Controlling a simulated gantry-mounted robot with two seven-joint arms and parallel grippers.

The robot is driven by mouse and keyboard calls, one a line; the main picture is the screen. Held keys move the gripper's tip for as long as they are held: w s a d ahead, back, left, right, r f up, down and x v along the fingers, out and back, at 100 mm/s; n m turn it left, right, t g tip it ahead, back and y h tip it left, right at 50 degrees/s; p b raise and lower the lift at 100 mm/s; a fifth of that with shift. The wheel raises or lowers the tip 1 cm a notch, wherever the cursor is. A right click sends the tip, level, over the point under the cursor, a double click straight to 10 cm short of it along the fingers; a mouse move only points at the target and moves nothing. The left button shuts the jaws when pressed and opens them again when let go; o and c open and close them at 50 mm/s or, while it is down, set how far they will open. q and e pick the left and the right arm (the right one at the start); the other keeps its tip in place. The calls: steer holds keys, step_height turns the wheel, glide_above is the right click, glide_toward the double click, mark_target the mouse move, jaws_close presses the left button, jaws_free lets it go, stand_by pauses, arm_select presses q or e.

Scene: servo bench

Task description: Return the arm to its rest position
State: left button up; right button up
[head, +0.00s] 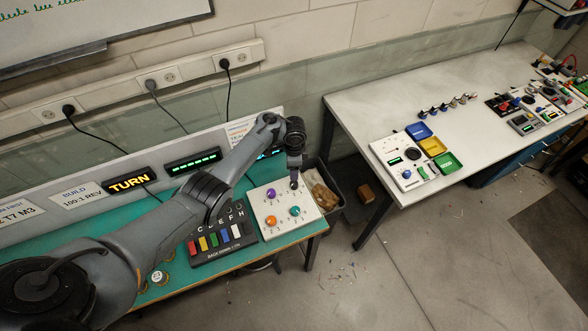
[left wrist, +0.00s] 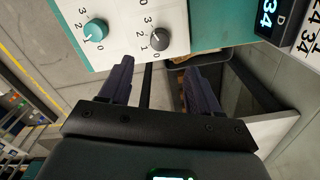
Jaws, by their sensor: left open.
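My left arm reaches in from the left over the teal bench (head: 185,285). My left gripper (head: 294,183) is over the right side of the white knob panel (head: 275,233). The panel carries a purple knob (head: 270,195), an orange knob (head: 271,221) and a teal knob (head: 295,211). In the left wrist view, my gripper (left wrist: 160,62) is open with nothing between its fingers. A grey knob (left wrist: 159,40) and the teal knob (left wrist: 95,31) lie just beyond the fingertips. My right gripper is not in view.
A dark keypad (head: 222,237) with coloured keys sits left of the panel. A lit TURN sign (head: 129,181) stands behind. A grey bin (head: 326,192) stands right of the bench. A white table (head: 365,120) holds coloured trays, with open floor between.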

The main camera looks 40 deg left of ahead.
arm_select(q)
steer(key=shift+s, duration=0.1)
stand_by(0.5)
steer(key=s+d+r+n+t+y+p, duration=0.1)
steer(key=s+d+n+p, duration=0.1)
steer(key=s+d, duration=0.3)
steer(key=s+d+n+t+y+p, duration=0.1)
steer(key=s+d+p, duration=0.2)
steer(key=s, duration=0.5)
steer(key=s+d+r+n+h+p, duration=0.1)
steer(key=s+d+r+n, duration=0.1)
steer(key=s+r, duration=0.6)
steer(key=s+d+r+n+t+h+p, duration=0.1)
steer(key=s+d+r+n+p, duration=0.1)
steer(key=s+d+r, duration=0.3)
steer(key=s+r, duration=0.3)
steer(key=s, duration=0.2)
steer(key=shift+s+d+r+n+t, duration=0.2)
steer(key=shift+r+n+t, duration=0.1)
steer(key=shift+n, duration=0.1)
